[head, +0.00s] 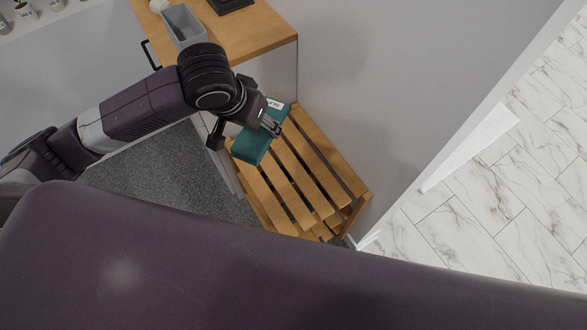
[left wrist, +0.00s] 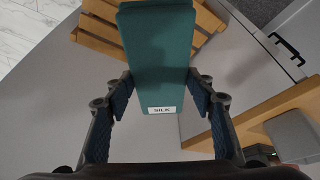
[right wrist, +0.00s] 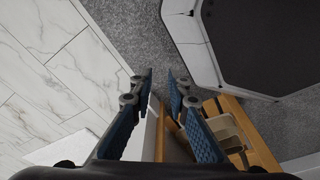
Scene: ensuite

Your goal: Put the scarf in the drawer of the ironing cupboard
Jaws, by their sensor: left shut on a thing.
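The scarf (head: 255,143) is a folded teal block with a white label. My left gripper (head: 271,126) is shut on it above a slatted wooden bench. In the left wrist view the scarf (left wrist: 158,50) sits between the fingers, its label reading "SILK". The cupboard with a wooden top (head: 260,40) and white sides stands at the upper left of the bench; I take it for the ironing cupboard. A black bar handle (head: 151,55) shows on its front, also in the left wrist view (left wrist: 287,48). I cannot tell whether a drawer is open. My right gripper (right wrist: 160,78) is open and empty.
A grey open bin (head: 184,25) and a dark object (head: 231,4) stand on the cupboard top. The slatted bench (head: 335,185) stands against the grey wall (head: 390,80). Dark carpet (head: 150,175) lies left of it, marble tiles (head: 500,200) right.

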